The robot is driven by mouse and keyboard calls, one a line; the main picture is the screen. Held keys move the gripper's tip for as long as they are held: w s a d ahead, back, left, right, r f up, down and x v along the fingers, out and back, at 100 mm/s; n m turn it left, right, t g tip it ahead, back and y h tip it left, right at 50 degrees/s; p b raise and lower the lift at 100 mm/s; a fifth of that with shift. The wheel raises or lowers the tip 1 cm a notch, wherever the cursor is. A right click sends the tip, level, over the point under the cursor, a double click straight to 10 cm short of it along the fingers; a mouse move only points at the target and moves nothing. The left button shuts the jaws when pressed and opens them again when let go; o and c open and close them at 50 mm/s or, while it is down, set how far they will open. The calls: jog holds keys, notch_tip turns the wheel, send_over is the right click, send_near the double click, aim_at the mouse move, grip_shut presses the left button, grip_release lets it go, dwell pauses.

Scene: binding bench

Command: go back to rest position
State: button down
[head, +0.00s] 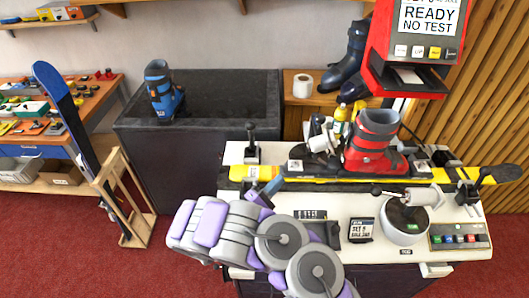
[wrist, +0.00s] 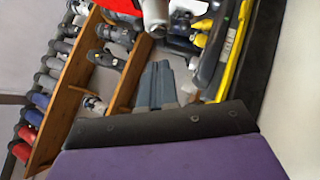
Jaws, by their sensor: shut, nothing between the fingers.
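My gripper (wrist: 160,72) shows in the wrist view as blue-grey fingers lying together, shut and empty. A red ski boot (head: 375,143) stands on a yellow and black ski (head: 430,176) on the bench, beyond my arm. The yellow ski (wrist: 232,45) also shows at the right of the wrist view.
A red test machine (head: 376,45) with a screen reading "READY NO TEST" stands at the back right. A dark bin (head: 225,100) with a blue boot (head: 160,92) stands behind left.

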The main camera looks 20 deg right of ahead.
jog(key=shift+a+r, duration=0.1)
jog(key=shift+a, duration=0.05)
jog(key=s+d+r+m+g+y, duration=0.2)
jog(key=s+d+r+m+g, duration=1.1)
jog(key=s+r+g, duration=0.55)
jog(key=s+a+y, duration=0.3)
jog(key=s+y, duration=0.6)
jog(key=s, duration=0.3)
jog(key=s+a+n+t+y, duration=0.1)
jog(key=s+a+t+y, duration=0.1)
jog(key=a, duration=0.5)
jog(key=s+a+f+n+t+y, duration=0.1)
jog(key=s+a+t+y, duration=0.2)
jog(key=s+a+y, duration=0.2)
jog(key=a, duration=0.3)
jog(key=shift+n+t+y, duration=0.35)
jog(key=shift+n+y, duration=0.05)
